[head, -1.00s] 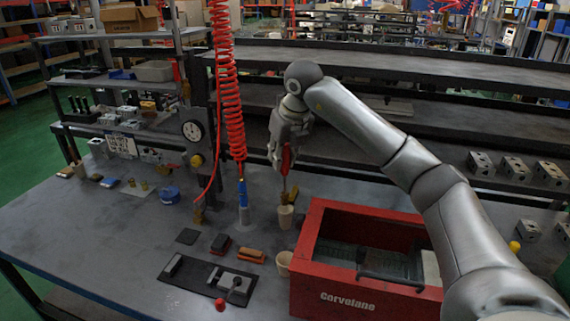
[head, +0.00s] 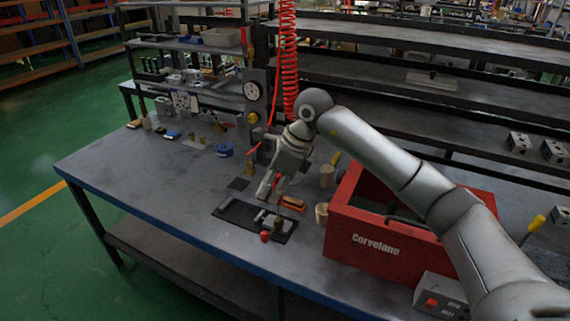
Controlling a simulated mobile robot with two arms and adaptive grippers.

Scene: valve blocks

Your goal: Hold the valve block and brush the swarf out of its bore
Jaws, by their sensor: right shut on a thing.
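The grey valve block (head: 263,217) lies on the black mat (head: 231,211) near the table's front edge. My right gripper (head: 269,187) is shut on a brush with a red handle (head: 277,183), just above and behind the mat. Fingers hide most of the brush. A small brass-coloured piece (head: 278,224) shows at the block's right side; I cannot tell whether it is the brush's tip. Whether the brush touches the bore is too small to tell. My left gripper is out of view.
A red crate (head: 375,241) stands right of the mat. A red knob (head: 265,236) sits at the mat's front edge. An orange piece (head: 292,203) lies behind. The table's left front is clear.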

